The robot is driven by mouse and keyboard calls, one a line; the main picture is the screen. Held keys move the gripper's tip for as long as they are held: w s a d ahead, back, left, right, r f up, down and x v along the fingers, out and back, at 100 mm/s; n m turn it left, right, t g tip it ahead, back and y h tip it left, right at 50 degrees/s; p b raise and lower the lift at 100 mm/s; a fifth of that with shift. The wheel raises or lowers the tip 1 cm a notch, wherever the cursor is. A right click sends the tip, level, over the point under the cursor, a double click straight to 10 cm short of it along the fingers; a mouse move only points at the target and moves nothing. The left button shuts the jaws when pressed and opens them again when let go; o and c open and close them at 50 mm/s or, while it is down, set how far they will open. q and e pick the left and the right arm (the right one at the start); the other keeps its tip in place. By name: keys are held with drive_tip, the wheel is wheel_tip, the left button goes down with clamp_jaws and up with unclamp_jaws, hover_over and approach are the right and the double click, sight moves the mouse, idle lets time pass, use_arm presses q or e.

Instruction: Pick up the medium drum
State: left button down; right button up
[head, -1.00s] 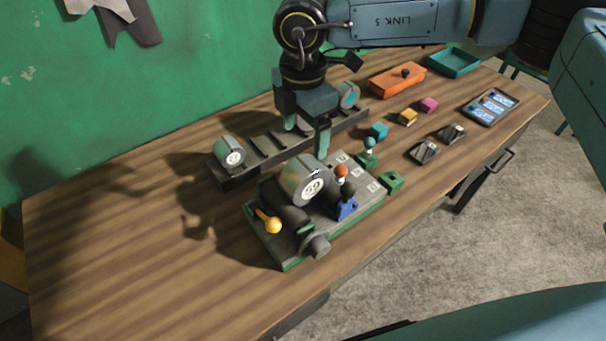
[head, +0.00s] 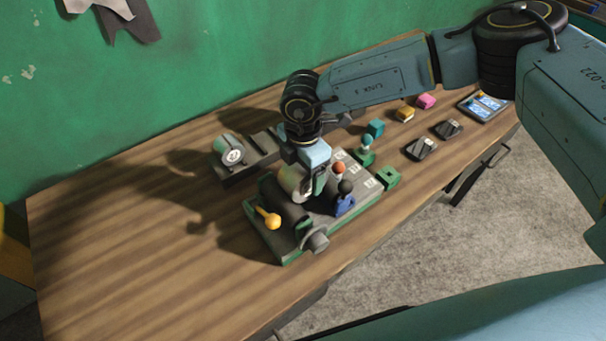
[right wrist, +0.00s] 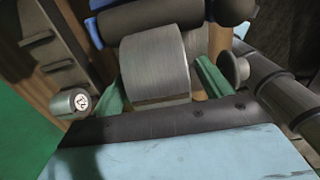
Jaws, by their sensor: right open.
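A metallic grey drum (head: 289,184) sits on the green-edged machine (head: 282,258) on the bench. It shows large in the right wrist view (right wrist: 155,62). My right gripper (head: 312,192) is lowered over this drum, open, with one green finger on each side of it. Whether the fingers touch it I cannot tell. Another drum (head: 231,150) with a white numbered label rests at the left end of the dark rack (head: 238,172); it also shows in the right wrist view (right wrist: 71,103). Which drum is the medium one is not marked. My left gripper is out of view.
The machine carries a yellow-knobbed lever (head: 270,219), a black-knobbed lever on a blue base (head: 345,201) and an orange knob (head: 339,167) close to my right gripper. Teal, yellow and pink blocks lie to the right. The left of the bench is bare.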

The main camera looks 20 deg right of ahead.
drive_tip(key=shift+c, duration=0.5)
drive_tip(key=c, duration=1.1)
drive_tip(key=shift+r+b, duration=0.75)
drive_tip(key=shift+r, duration=4.35)
drive_tip(key=shift+c, duration=0.2)
